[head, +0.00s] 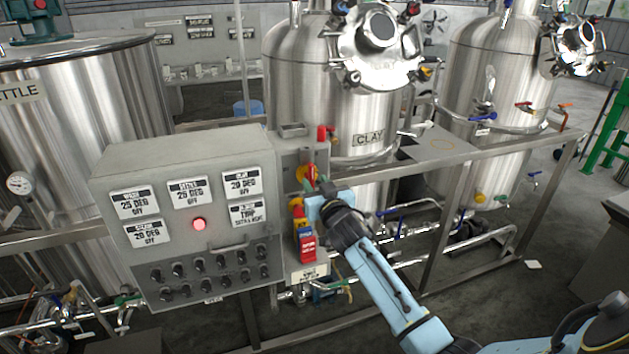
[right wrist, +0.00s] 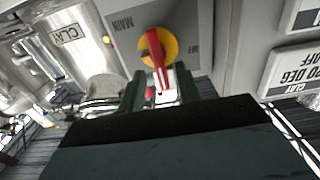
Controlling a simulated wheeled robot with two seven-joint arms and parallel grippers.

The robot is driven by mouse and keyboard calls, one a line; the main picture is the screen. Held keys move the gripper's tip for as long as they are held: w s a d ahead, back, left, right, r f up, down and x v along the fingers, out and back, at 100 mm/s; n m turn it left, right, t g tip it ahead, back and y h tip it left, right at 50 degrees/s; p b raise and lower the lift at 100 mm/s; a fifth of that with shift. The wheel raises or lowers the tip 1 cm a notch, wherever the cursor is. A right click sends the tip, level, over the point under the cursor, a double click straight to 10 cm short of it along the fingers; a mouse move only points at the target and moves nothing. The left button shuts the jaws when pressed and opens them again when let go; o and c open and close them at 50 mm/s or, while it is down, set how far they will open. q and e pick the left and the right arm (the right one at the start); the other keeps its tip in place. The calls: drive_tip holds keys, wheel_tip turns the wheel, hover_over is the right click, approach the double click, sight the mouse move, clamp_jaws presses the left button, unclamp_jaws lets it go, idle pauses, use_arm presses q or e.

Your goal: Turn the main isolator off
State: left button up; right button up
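The main isolator (head: 304,172) is a red handle on a yellow disc, on the grey panel right of the control box in the head view. In the right wrist view its red handle (right wrist: 154,50) stands nearly upright in the picture across the yellow disc (right wrist: 174,47). A MAIN label (right wrist: 122,23) is at its left and an OFF label (right wrist: 193,49) at its right. My right gripper (head: 314,189) is just in front of the isolator. In the wrist view its dark green fingers (right wrist: 160,88) are apart, either side of the handle's lower end, with gaps showing. My left gripper is out of view.
The grey control box (head: 185,143) with a lit red lamp (head: 199,224) stands left of the isolator. A red tag (head: 307,247) hangs below the isolator. A metal rail (head: 480,160), pipes and the CLAY tank (head: 290,90) are close behind and to the right.

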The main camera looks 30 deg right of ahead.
drive_tip(key=shift+x, duration=0.8)
clamp_jaws()
